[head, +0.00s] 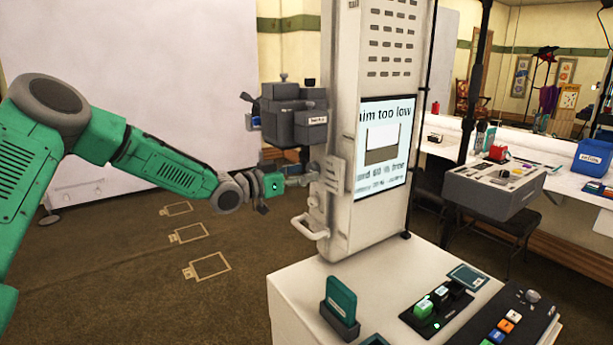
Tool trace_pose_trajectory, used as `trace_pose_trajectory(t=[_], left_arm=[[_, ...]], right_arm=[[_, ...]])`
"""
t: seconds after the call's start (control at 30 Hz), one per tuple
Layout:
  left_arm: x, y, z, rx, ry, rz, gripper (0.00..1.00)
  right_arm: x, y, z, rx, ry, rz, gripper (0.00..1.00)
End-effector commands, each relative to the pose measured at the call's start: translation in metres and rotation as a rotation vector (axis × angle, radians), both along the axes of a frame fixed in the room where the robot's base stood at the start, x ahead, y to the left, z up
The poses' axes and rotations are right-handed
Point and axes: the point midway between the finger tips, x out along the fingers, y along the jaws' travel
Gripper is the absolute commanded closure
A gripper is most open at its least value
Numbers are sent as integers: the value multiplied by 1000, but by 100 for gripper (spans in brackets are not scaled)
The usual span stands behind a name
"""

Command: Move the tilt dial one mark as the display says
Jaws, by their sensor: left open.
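The display (385,148) on the front of the tall white cabinet (385,45) reads "aim too low", with a picture and smaller text below that is cut off and hard to read. My green left arm reaches in from the left. Its left gripper (300,180) is open at the cabinet's left side, just below a dark grey boxy unit (291,115) mounted there. I cannot make out the tilt dial or its marks; it may be hidden by the gripper. Whether the gripper touches anything there is unclear. My right gripper is out of view.
A white handle (309,228) sticks out low on the cabinet. The white counter (300,290) in front holds a green card in a stand (340,306), a switch panel (436,306) and a button console (510,322). A grey control box (495,188) stands right.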

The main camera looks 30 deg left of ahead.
Motion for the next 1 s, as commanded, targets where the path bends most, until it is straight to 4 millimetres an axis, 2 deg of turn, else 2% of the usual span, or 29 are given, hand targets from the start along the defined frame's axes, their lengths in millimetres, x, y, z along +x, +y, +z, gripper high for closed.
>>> trace_pose_trajectory(t=[0.13,0.43,0.47,0.5,0.57,0.6,0.8,1.0], left_arm=[[10,-4,-1,-2,1,-1,47],[12,-1,-2,-5,0,0,47],[12,-1,-2,-5,0,0,54],[12,-1,-2,-5,0,0,68],[12,-1,-2,-5,0,0,89],[12,-1,-2,-5,0,1,96],[12,0,-1,-26,12,4,96],[12,-1,1,-200,83,2,96]], right_arm=[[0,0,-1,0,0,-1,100],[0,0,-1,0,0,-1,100],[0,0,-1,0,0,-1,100],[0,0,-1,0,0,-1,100],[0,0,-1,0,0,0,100],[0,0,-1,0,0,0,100],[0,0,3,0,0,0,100],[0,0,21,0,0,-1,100]])
